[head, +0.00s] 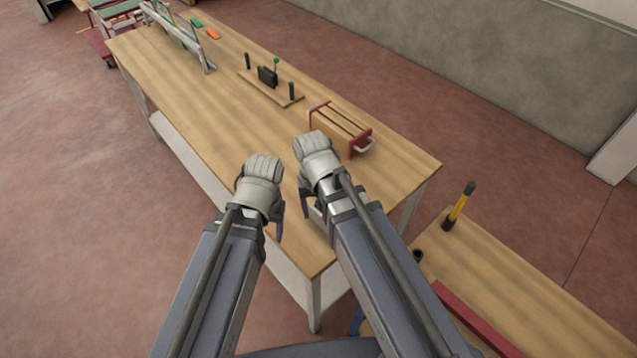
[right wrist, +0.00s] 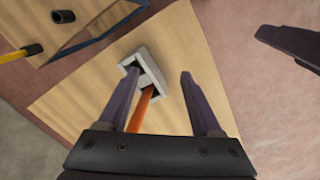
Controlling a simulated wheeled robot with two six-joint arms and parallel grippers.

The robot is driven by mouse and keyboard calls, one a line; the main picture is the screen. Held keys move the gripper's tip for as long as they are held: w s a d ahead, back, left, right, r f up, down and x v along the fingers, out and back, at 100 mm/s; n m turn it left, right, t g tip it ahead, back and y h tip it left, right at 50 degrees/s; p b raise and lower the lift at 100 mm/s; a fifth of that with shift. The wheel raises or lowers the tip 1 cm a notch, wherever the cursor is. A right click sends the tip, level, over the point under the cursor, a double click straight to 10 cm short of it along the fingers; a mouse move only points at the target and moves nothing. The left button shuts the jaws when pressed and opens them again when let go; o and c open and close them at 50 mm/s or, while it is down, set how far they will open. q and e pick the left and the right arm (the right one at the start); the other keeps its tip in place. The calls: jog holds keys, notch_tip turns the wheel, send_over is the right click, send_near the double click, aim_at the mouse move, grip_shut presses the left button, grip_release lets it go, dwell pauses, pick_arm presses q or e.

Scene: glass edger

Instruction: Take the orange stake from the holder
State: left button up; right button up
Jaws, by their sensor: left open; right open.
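In the right wrist view, the orange stake (right wrist: 146,105) stands in a grey square holder (right wrist: 153,58) on the wooden tabletop. My right gripper (right wrist: 158,75) is open, with its two dark fingers on either side of the stake. The stake is closer to the left finger; I cannot tell whether they touch. In the head view, my right gripper (head: 305,200) is low over the table's near part, and the stake and holder are hidden by my arms. My left gripper (head: 272,218) is open and empty beside it, to the left.
A red-ended wooden rack (head: 342,127) stands beyond my right gripper. A board with black posts (head: 272,88) lies farther back. A yellow and black stake (head: 459,206) stands on a second table (head: 510,275) at right.

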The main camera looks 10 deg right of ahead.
jog(key=w+d+r+m+p, duration=0.1)
jog(key=w+r+m+p, duration=0.1)
jog(key=w, duration=0.1)
jog(key=w+d+r+m+p, duration=0.2)
jog(key=w, duration=0.1)
jog(key=w+d+r+m+y+p, duration=0.1)
jog(key=w+r+m+p, duration=0.1)
jog(key=w+r+m, duration=0.1)
jog(key=shift+d, duration=0.15)
pick_arm(q)
notch_tip(320, 180, up, 8)
pick_arm(e)
jog(key=shift+w+d+r+m+p, duration=0.2)
jog(key=shift+w+d+m+p, duration=0.1)
jog(key=shift+w+m+p, duration=0.1)
notch_tip(320, 180, down, 3)
jog(key=b, duration=0.3)
pick_arm(q)
notch_tip(320, 180, down, 8)
jog(key=b, duration=0.5)
jog(key=shift+f, duration=0.15)
pick_arm(e)
jog(key=f, duration=0.2)
jog(key=a+f, duration=0.1)
jog(key=f, duration=0.1)
jog(key=shift+s+f, duration=0.15)
jog(key=shift+f, duration=0.25)
grip_shut()
